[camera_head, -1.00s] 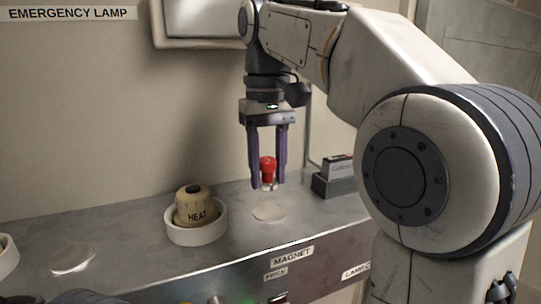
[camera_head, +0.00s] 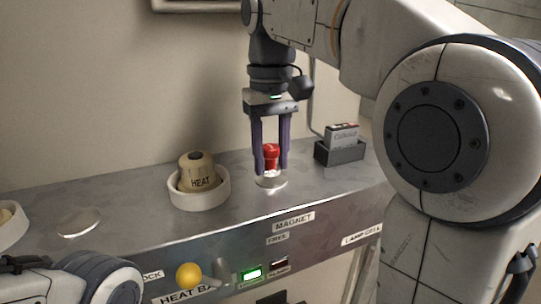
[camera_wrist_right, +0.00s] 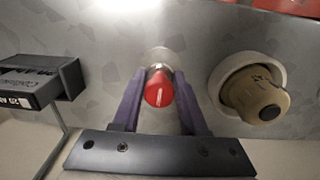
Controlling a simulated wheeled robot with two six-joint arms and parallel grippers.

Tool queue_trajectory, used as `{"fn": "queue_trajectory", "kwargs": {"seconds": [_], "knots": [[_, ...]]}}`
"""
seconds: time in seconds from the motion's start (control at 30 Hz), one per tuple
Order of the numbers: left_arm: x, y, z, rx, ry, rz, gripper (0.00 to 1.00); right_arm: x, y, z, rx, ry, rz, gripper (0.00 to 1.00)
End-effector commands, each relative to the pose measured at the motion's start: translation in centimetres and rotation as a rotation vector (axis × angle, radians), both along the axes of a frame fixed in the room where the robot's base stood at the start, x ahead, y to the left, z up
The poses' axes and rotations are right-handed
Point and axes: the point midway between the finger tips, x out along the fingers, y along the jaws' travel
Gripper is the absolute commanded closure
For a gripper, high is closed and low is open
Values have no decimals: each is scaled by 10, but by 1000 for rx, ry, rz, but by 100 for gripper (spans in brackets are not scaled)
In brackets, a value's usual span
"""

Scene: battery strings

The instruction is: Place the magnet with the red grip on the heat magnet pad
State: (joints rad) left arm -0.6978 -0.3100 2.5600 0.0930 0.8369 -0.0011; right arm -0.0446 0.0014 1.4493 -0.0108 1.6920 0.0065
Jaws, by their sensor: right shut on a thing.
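The magnet with the red grip (camera_head: 271,154) is upright between the fingers of my right gripper (camera_head: 271,168), which is shut on it. Its pale lower end is at the round pad (camera_head: 271,184) above the MAGNET label; I cannot tell whether it is fully resting there. In the right wrist view the red grip (camera_wrist_right: 159,90) lies between the purple fingers (camera_wrist_right: 156,86), with part of the round pad (camera_wrist_right: 158,57) showing beyond it. Part of my left arm shows at lower left, but its gripper is not in view.
A beige HEAT knob-like piece (camera_head: 197,174) sits in a white ring (camera_head: 199,195) left of the gripper. A dark holder (camera_head: 340,152) with a boxy item stands to the right. A bare round pad (camera_head: 78,223) lies farther left. A green light (camera_head: 252,275) shows on the front panel.

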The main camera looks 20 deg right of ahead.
Motion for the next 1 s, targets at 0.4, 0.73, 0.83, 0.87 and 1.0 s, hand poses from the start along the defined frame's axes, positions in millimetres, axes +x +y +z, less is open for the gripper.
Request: {"fn": "queue_trajectory", "kwargs": {"seconds": [0.4, 0.73, 0.83, 0.87, 1.0], "knots": [[0, 0, -7, 0, 0, 0, 50, 0, 0, -9, 0, 0, 0, 100], [0, 0, -7, 0, 0, 0, 50, 0, 0, -10, 0, 0, 0, 23], [0, 0, -7, 0, 0, 0, 50, 0, 0, -10, 0, 0, 0, 23], [0, 0, -7, 0, 0, 0, 50, 0, 0, -10, 0, 0, 0, 23], [0, 0, -8, 0, 0, 0, 50, 1, 0, -5, 0, -2, 0, 23]]}}
